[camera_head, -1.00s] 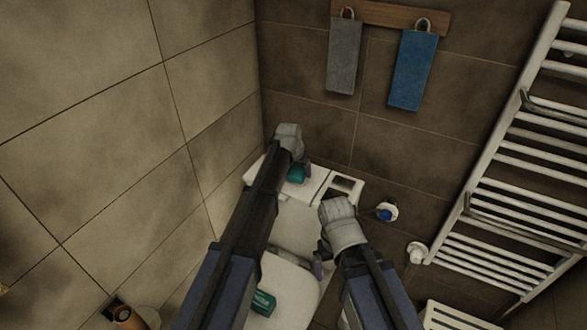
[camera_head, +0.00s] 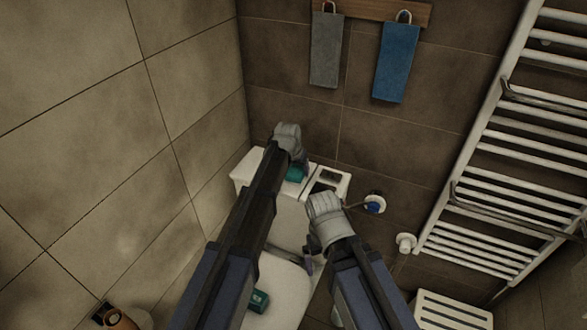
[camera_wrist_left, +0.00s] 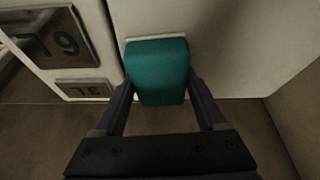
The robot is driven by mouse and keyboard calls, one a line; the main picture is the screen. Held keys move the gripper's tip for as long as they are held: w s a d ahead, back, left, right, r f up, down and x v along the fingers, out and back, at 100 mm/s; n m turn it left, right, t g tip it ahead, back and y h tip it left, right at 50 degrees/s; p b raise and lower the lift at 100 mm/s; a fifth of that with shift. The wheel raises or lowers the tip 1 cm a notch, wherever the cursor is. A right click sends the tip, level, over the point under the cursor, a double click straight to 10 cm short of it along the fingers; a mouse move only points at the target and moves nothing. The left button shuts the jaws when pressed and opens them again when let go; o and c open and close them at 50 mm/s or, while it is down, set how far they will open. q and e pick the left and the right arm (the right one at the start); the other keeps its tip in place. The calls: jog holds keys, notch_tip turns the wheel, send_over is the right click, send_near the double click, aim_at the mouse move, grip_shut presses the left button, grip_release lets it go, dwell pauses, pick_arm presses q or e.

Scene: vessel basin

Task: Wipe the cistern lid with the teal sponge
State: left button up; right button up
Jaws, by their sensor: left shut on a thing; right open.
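The teal sponge (camera_wrist_left: 158,75) is between the fingers of my left gripper (camera_wrist_left: 160,90), which is shut on it. In the head view the sponge (camera_head: 295,174) is at the white cistern lid (camera_head: 248,172), near the gap before the lid's right part; my left gripper (camera_head: 302,166) partly hides both. Whether the sponge presses on the lid is hard to tell. My right gripper (camera_head: 309,262) is open and empty, lower down over the toilet, its fingers largely hidden by my arm.
A teal packet (camera_head: 258,300) lies on the toilet seat lid (camera_head: 285,283). Grey (camera_head: 326,50) and blue (camera_head: 403,62) towels hang behind. A white towel radiator (camera_head: 510,150) stands right. A tiled wall (camera_head: 90,150) closes off the left.

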pick_arm(q)
jog(key=shift+w+a, duration=0.35)
jog(key=shift+a, duration=0.55)
jog(key=shift+w+a, duration=0.35)
jog(key=shift+a, duration=0.55)
jog(key=shift+w+a, duration=0.35)
jog(key=shift+a, duration=0.55)
jog(key=shift+w+a, duration=0.35)
jog(key=shift+a, duration=0.5)
jog(key=shift+w+a, duration=0.35)
jog(key=shift+a, duration=0.5)
jog(key=shift+w+a, duration=0.35)
jog(key=shift+a, duration=0.45)
jog(key=shift+r, duration=0.2)
notch_tip(320, 180, up, 6)
jog(key=p, duration=0.6)
jog(key=shift+f, duration=0.1)
